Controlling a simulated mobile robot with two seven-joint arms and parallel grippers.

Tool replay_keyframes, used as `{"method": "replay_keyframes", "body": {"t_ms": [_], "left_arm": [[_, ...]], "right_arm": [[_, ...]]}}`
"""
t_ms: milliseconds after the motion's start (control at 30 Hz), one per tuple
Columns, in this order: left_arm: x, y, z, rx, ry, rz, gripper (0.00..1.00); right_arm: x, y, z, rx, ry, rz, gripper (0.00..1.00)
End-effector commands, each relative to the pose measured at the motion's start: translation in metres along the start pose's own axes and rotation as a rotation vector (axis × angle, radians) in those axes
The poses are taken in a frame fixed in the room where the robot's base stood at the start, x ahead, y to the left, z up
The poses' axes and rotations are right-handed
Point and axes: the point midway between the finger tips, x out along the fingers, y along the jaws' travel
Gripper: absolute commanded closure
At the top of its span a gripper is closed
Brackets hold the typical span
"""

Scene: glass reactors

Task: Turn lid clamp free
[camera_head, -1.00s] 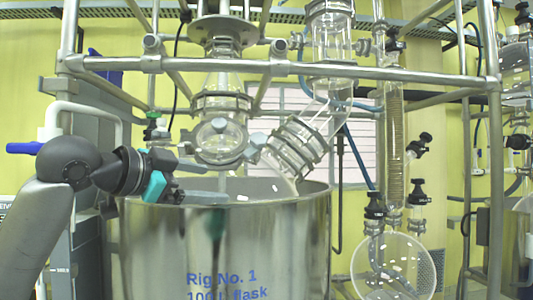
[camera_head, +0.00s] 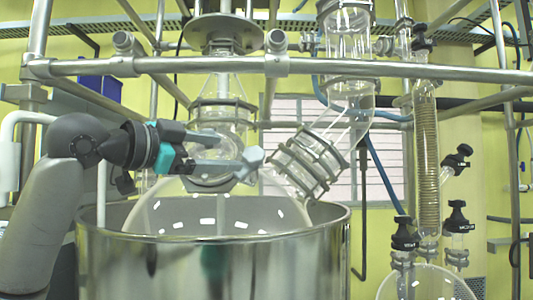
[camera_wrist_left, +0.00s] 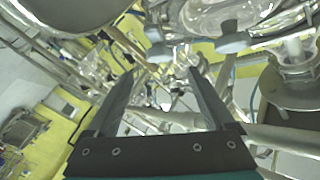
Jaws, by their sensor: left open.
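The lid clamp is a metal ring (camera_head: 212,181) around the glass port above the flask, with a pale grey winged knob (camera_head: 252,158) at its right side. The glass flask's dome (camera_head: 215,212) shows inside the steel vessel. My left gripper (camera_head: 219,153) is open at the clamp's height, its fingers pointing right towards the knob and in front of the glass port. The knob is not between the fingertips. In the left wrist view the open fingers (camera_wrist_left: 160,76) have no object held between them; grey knobs (camera_wrist_left: 231,39) show above the right finger. My right gripper is out of view.
The steel vessel's rim (camera_head: 110,232) lies below my left arm. A horizontal steel rail (camera_head: 400,73) crosses above the port. An angled glass tube with clamp rings (camera_head: 308,163) stands close to the knob's right. A coiled glass column (camera_head: 427,160) stands further right.

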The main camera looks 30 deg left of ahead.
Motion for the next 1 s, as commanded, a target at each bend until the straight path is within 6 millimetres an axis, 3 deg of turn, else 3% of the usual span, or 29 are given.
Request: {"method": "replay_keyframes", "body": {"t_ms": [133,500,700,1000], "left_arm": [[0.034,-0.001,-0.002,-0.006,0.003,0.004,0.13],[0.105,0.0,-0.001,-0.004,0.001,0.002,0.13],[0.121,0.0,0.0,-0.002,0.0,0.001,0.13],[0.124,0.001,0.0,-0.001,-0.001,0.001,0.13]], "right_arm": [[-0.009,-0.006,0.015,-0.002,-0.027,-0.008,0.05],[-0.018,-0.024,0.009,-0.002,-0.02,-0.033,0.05],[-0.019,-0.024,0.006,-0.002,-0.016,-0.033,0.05],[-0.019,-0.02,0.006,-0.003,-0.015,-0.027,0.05]]}}
